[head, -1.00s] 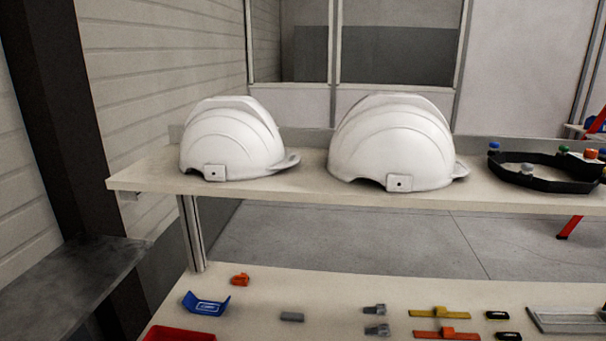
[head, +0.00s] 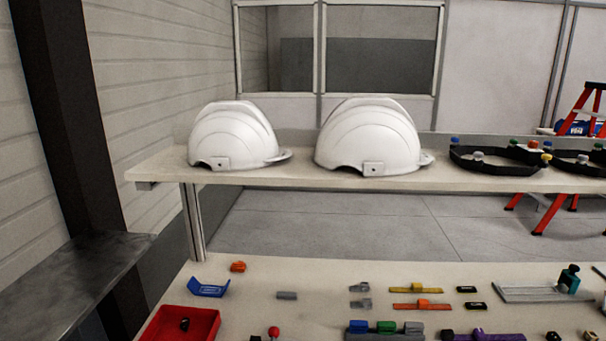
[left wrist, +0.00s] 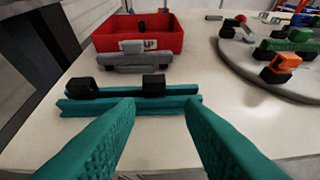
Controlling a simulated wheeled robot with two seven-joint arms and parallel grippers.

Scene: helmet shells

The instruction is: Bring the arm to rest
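My left gripper (left wrist: 160,125) shows in the left wrist view as two teal fingers set wide apart, open, with nothing between them. Ahead of the fingertips, teal bars with black blocks (left wrist: 130,98) lie on the table; whether the fingers touch them I cannot tell. Two white helmet shells, a left one (head: 233,137) and a right one (head: 370,140), stand side by side on the upper shelf in the head view. Neither arm shows in the head view, and my right gripper is in no view.
A red bin (head: 180,325) stands at the table's left; it also shows in the left wrist view (left wrist: 165,42). A grey round plate (left wrist: 270,75) holds coloured parts. A red ladder (head: 585,110) stands behind.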

